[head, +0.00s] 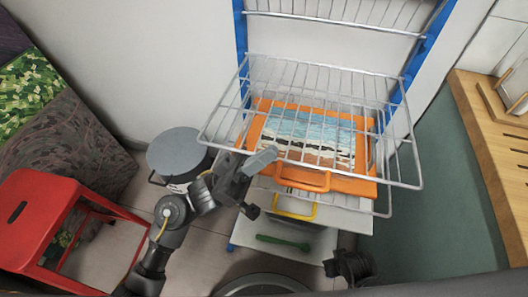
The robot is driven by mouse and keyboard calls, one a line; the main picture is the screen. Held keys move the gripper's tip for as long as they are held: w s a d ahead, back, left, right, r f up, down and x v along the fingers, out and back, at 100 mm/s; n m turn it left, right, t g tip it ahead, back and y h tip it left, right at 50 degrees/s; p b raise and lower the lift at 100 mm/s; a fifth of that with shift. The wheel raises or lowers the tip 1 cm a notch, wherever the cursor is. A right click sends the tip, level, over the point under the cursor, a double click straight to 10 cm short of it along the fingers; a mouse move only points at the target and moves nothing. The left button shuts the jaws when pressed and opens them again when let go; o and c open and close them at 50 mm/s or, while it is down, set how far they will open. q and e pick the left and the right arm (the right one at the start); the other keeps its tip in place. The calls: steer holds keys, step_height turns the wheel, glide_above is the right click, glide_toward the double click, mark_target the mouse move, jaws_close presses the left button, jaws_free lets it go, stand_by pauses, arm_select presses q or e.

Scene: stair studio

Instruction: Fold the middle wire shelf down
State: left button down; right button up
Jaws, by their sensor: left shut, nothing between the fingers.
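A wire rack with blue posts (240,35) stands against the white wall. A silver wire shelf (290,72), which looks like the middle one, sticks out from the posts, roughly level. Another wire shelf (335,20) shows higher up at the top edge; its full pose is cut off. My left gripper (262,161) is shut and empty at the front left of the level shelf, close to its front wires; I cannot tell if it touches them. A dark part of my right arm (350,266) shows at the bottom; its finger state is unclear.
Below the wire shelf are an orange-framed picture panel (365,165) with an orange handle, a yellow handle (295,209) and a green object (284,243) on a low white surface. A grey round-lidded pot (178,150) and red stool (50,215) stand left. A wooden counter (490,130) is right.

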arm_select(q)
steer(key=shift+f, duration=0.1)
arm_select(e)
steer(key=shift+r, duration=0.2)
